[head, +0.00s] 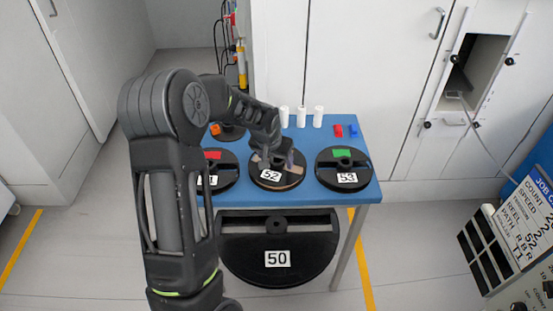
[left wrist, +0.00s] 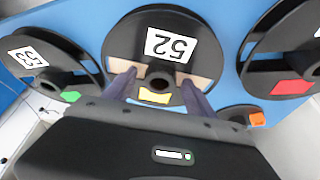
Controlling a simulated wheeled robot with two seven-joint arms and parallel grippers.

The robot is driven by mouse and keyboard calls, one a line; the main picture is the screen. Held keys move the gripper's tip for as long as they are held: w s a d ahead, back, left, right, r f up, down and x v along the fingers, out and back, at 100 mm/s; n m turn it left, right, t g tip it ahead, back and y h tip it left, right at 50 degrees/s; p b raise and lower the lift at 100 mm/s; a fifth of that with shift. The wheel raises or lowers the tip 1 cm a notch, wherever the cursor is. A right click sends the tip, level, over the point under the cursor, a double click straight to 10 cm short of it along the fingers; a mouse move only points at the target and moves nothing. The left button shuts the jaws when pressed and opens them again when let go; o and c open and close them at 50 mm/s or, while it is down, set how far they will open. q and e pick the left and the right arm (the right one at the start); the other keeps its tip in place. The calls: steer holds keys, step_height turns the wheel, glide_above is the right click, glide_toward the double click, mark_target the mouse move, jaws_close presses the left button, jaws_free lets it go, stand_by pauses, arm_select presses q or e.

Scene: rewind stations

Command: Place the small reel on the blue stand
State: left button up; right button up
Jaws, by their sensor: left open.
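Several black reels sit on a blue table (head: 325,135). Reel 52 (head: 292,180) is at the front middle, and it also shows in the left wrist view (left wrist: 205,30) with a yellow tag. My left gripper (head: 277,160) is open over reel 52. In the left wrist view its two fingers (left wrist: 158,88) lie on either side of the hub; I cannot tell whether they touch it. A smaller-looking reel with an orange tag (head: 233,134) is at the back left, partly hidden by my arm. I cannot make out a separate blue stand.
Reel 53 (head: 343,165), with a green tag, is right of reel 52; a red-tagged reel (head: 221,177) is left. Large reel 50 (head: 278,240) is below the table front. White cylinders (head: 301,117) and small red and blue pieces (head: 346,131) stand behind. A job board (head: 525,225) is right.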

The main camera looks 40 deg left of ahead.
arm_select(q)
steer(key=shift+r, duration=0.15)
steer(key=b+v, duration=0.1)
steer(key=v, duration=1.1)
steer(key=shift+b, duration=0.35)
